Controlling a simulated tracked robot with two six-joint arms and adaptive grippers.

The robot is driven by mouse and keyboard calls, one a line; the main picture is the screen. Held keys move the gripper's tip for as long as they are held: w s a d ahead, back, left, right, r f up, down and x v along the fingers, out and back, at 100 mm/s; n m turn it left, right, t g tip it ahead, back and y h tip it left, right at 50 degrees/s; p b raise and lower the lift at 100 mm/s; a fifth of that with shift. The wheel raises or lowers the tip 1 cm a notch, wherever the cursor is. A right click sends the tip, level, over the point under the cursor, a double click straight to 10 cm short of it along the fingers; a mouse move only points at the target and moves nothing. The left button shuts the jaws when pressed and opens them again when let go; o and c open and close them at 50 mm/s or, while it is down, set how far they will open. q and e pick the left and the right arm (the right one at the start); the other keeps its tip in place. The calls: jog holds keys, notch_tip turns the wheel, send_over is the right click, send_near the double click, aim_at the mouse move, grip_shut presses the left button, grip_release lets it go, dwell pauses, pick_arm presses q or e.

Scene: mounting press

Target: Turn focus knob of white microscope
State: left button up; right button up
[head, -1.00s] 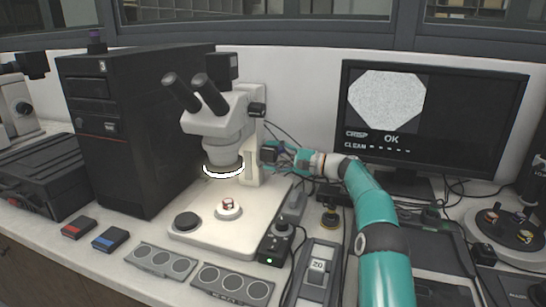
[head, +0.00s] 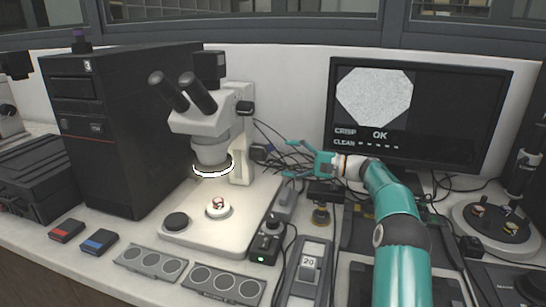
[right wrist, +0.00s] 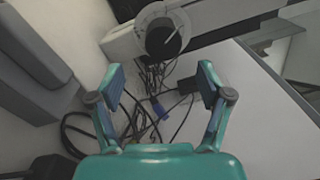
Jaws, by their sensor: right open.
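The white microscope (head: 242,160) stands left of centre in the head view, with a lit ring under its head. Its dark focus knob (head: 258,152) sits on the right side of the column. In the right wrist view the knob (right wrist: 163,38) is a dark disc with a pale line, beyond the fingertips. My right gripper (head: 287,158) is open and empty, to the right of the knob with a gap between them. Both spread fingers also show in the right wrist view (right wrist: 160,78). My left gripper is not in view.
A monitor (head: 460,115) at the back right shows a speckled picture, "CRISP" and "OK". Cables (head: 285,146) hang behind my right gripper. A black tower (head: 130,135) stands left of the microscope. A small black box (head: 265,249) with a green light stands at the base's right.

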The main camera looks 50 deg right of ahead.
jog(key=shift+v, duration=1.8)
jog(key=shift+f, duration=0.1)
